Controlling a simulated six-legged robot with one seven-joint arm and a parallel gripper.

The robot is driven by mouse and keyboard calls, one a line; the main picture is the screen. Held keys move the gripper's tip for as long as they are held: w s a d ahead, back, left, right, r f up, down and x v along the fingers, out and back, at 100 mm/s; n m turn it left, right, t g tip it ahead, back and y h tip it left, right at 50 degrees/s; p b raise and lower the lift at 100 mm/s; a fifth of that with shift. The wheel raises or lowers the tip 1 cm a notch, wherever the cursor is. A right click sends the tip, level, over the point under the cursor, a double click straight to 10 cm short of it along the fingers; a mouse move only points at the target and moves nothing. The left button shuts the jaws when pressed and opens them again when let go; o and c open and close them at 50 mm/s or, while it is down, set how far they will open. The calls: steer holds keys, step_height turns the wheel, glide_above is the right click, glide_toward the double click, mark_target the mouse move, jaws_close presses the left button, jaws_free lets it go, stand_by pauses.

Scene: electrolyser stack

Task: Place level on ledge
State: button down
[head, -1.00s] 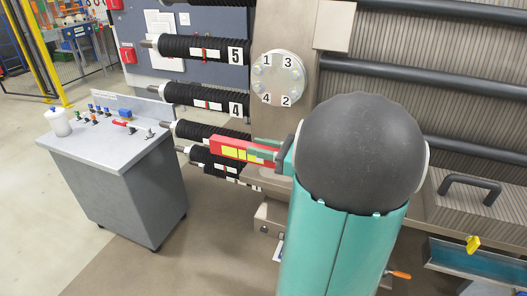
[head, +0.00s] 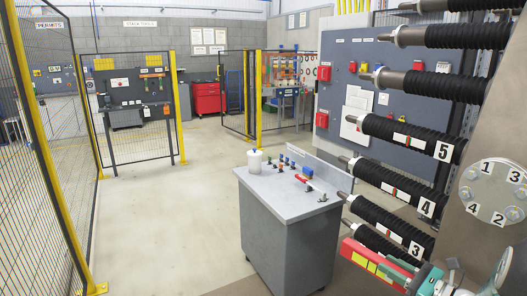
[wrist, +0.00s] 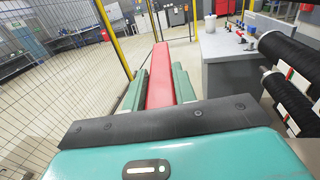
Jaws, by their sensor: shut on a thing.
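The level is a red bar with yellow patches (head: 370,262), in the lower right of the head view. It is held out in front of the insulated rods. In the wrist view the red bar (wrist: 160,82) points away from me, between two teal fingers. My gripper (head: 402,272) is shut on it, and the wrist view shows my gripper (wrist: 158,92) with a finger on each side. The bar's near end is hidden behind the dark plate of my gripper. I cannot make out a ledge for certain in either view.
Black sleeved rods (head: 405,135) stick out at the right, close above the bar, by the round numbered flange (head: 495,193). A grey cart (head: 290,235) with a bottle (head: 254,161) and small tools stands left of them. Yellow-framed fencing (head: 50,150) is far left; the middle floor is open.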

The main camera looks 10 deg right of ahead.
steer(key=w+a+f+h, duration=0.1)
steer(key=w+a+f, duration=0.3)
steer(key=a+f, duration=0.7)
steer(key=w+a+f, duration=0.3)
steer(key=a+f, duration=0.6)
steer(key=a, duration=0.3)
steer(key=w+f+m+t+h, duration=0.2)
steer(key=f+m+h, duration=0.4)
steer(key=h, duration=0.3)
steer(key=shift+w+f+m+t, duration=0.3)
steer(key=shift+w+f+t, duration=0.1)
steer(key=shift+w+f, duration=0.1)
steer(key=shift+a, duration=0.15)
